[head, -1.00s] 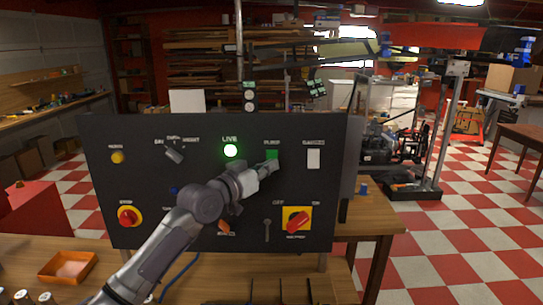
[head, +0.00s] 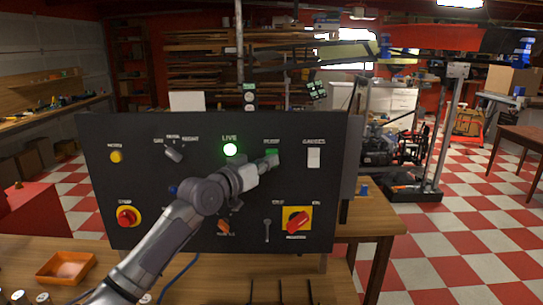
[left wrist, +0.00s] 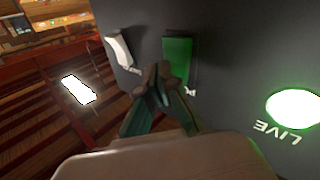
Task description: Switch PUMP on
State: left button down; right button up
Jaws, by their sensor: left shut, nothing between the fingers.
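The green PUMP switch (head: 271,152) is on the upright black panel (head: 200,235), under its PUMP label, right of the lit green LIVE lamp (head: 230,150). My left gripper (head: 273,161) is shut and empty, with its tips at the lower part of the switch, partly covering it. In the left wrist view the closed fingertips (left wrist: 161,82) are over the edge of the green switch (left wrist: 178,58). I cannot tell whether they touch it or which way the switch is tilted. My right gripper is not in view.
A white GAUGES switch (head: 314,158) is just right of PUMP. A red knob on a yellow plate (head: 298,221), a red STOP button (head: 127,216) and a yellow button (head: 116,156) are also on the panel. An orange tray (head: 48,272) is on the bench at left.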

pick_arm(q)
jog(key=shift+w+r, duration=0.1)
jog(key=shift+w, duration=0.2)
jog(key=shift+s, duration=0.15)
dwell(0.4)
jog(key=shift+s+f+p, duration=0.35)
jog(key=shift+s+p, duration=0.1)
jog(key=shift+s, duration=0.3)
jog(key=s+p, duration=0.1)
jog(key=s+f+p, duration=0.1)
jog(key=s, duration=0.1)
jog(key=s+f+p, duration=0.1)
jog(key=shift+s, duration=0.25)
